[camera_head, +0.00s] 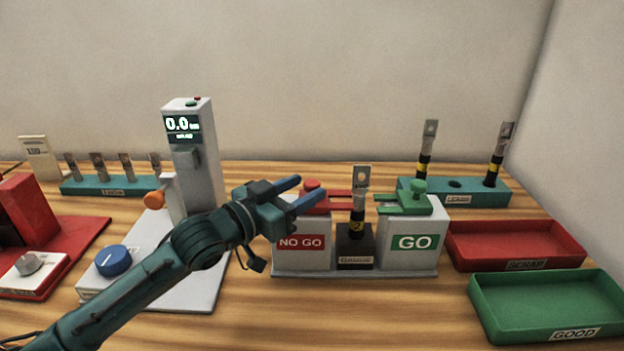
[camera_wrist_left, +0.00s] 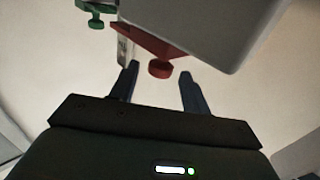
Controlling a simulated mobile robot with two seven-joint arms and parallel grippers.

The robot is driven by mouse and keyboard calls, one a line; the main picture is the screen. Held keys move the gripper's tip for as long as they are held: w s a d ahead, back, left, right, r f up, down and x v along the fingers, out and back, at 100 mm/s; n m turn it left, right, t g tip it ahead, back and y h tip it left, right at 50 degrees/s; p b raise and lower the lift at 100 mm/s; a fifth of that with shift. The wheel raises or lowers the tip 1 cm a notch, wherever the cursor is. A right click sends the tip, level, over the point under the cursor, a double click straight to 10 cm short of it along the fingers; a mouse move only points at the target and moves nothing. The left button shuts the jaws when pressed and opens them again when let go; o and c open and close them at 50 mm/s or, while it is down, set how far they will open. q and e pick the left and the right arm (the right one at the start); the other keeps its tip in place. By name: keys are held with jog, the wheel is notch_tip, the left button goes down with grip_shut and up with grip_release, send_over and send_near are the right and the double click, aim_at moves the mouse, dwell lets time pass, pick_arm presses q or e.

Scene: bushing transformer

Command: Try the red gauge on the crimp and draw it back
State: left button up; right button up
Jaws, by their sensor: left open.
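The red gauge (camera_head: 338,198) lies on the NO GO block (camera_head: 301,258), its knob at the left and its flat arms reaching right towards the crimp. The crimp lug (camera_head: 360,182) stands upright in a black holder between the NO GO and GO blocks; whether the gauge touches it I cannot tell. My left gripper (camera_head: 310,188) is open by the red knob. In the left wrist view the red gauge's knob (camera_wrist_left: 160,69) shows between and just beyond the parted blue fingers (camera_wrist_left: 159,76). My right gripper is not in view.
The green gauge (camera_head: 418,188) rests on the GO block (camera_head: 414,257). A red tray (camera_head: 460,262) and a green GOOD tray (camera_head: 482,318) are at the right. A teal rack (camera_head: 470,197) with two lugs stands behind. A tester (camera_head: 200,130) with a display stands left, beside my arm.

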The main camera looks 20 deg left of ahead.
aim_at(306, 188)
pick_arm(q)
jog(key=shift+x, duration=1.55)
grip_shut()
